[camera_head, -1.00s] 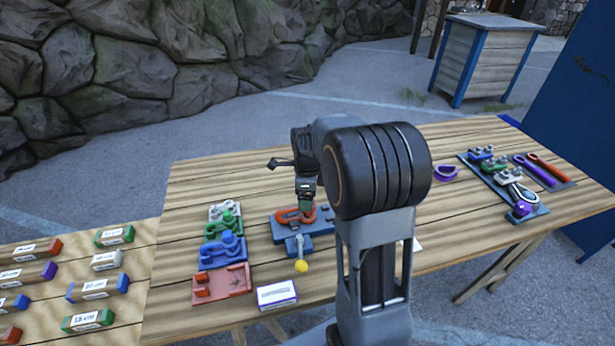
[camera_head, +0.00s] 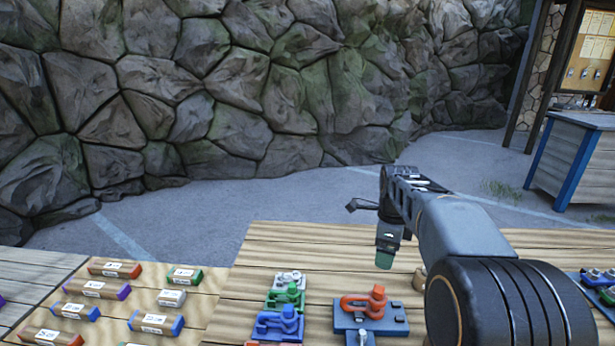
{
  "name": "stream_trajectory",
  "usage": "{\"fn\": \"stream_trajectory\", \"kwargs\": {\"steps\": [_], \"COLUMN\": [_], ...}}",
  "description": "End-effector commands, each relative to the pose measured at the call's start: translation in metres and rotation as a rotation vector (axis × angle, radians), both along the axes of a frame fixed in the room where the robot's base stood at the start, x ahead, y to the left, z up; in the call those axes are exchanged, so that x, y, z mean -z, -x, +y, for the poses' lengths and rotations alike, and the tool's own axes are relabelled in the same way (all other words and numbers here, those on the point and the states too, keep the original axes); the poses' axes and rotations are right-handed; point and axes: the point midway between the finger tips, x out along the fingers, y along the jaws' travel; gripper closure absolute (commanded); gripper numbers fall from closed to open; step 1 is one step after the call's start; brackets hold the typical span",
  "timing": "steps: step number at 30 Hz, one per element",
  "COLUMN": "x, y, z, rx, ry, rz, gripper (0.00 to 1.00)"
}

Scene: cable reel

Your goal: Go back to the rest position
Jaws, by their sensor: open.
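My gripper (camera_head: 385,254) hangs at the end of my raised arm, above the wooden table (camera_head: 265,245) and a little behind the blue fixture (camera_head: 345,318). It points down and its jaws are small in this view; nothing shows held between them. A red-orange clamp-like piece (camera_head: 365,304) sits on the blue fixture, apart from the gripper. My arm fills the lower right and hides part of the table there.
White, green (camera_head: 287,296) and blue (camera_head: 278,324) holders stand in a row left of the fixture. Several labelled blocks (camera_head: 115,269) lie on the left boards. More parts (camera_head: 600,285) lie at far right. A stone wall (camera_head: 250,90) and a blue-edged cabinet (camera_head: 575,165) stand behind.

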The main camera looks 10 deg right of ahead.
Motion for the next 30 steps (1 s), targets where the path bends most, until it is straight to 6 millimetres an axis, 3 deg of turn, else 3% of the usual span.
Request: {"fn": "stream_trajectory", "kwargs": {"steps": [4,8,14,18,21,25,30], "x": [0.002,0.025,0.041,0.049,0.054,0.058,0.051], "y": [-0.004,0.004,0.047,0.089,0.119,0.145,0.158], "z": [-0.001,0.001,0.026,0.052,0.068,0.081,0.091], "rx": [-0.223,-0.59,-1.279,-1.736,-1.971,-2.072,-2.097], "ry": [0.008,0.013,0.076,0.165,0.239,0.298,0.348], "rz": [-0.024,-0.026,-0.074,-0.109,-0.131,-0.158,-0.193], "gripper": [0.19,0.19,0.19,0.19,0.19,0.19,0.19]}}
